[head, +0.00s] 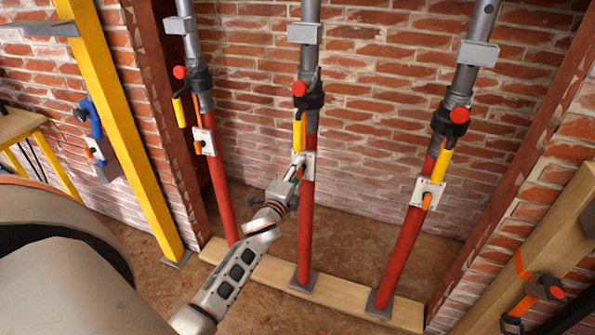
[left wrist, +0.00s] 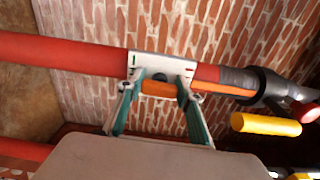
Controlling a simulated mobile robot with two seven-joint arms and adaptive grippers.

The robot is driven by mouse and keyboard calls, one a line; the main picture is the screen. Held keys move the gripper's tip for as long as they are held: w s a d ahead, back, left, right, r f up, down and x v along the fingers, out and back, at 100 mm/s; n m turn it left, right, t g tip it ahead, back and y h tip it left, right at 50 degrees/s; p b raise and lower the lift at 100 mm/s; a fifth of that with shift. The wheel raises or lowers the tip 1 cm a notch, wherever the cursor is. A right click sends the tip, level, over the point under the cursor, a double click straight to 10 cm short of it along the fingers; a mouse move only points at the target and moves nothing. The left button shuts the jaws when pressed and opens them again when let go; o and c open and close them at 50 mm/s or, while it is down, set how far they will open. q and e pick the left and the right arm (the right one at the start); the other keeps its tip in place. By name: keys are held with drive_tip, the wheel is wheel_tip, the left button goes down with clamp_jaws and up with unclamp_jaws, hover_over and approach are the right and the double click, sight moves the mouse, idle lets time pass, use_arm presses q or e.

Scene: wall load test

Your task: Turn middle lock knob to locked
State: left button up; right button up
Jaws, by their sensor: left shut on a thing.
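The middle prop (head: 307,215) has a white lock plate (head: 309,162), held here by my left gripper's reach. In the left wrist view the plate (left wrist: 150,62) carries a green mark on its left and a red mark on its right. The orange middle lock knob (left wrist: 158,89) lies roughly along the prop between the teal fingers. My left gripper (head: 298,168) is shut on this knob, and it also shows in the left wrist view (left wrist: 163,80). In the head view the gripper mostly hides the knob. My right gripper is not in view.
A left prop (head: 222,195) and a right prop (head: 402,247) have similar plates and orange knobs. Yellow handles hang above the plates, the middle one (head: 298,138) close above my gripper. A wooden sill (head: 340,294) runs under the props. A yellow post (head: 125,120) stands left.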

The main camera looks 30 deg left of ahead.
use_arm(q)
drive_tip(key=shift+n, duration=0.3)
drive_tip(key=o, duration=1.1)
drive_tip(key=shift+s, duration=0.35)
drive_tip(key=v, duration=1.1)
drive_tip(key=shift+s, duration=0.2)
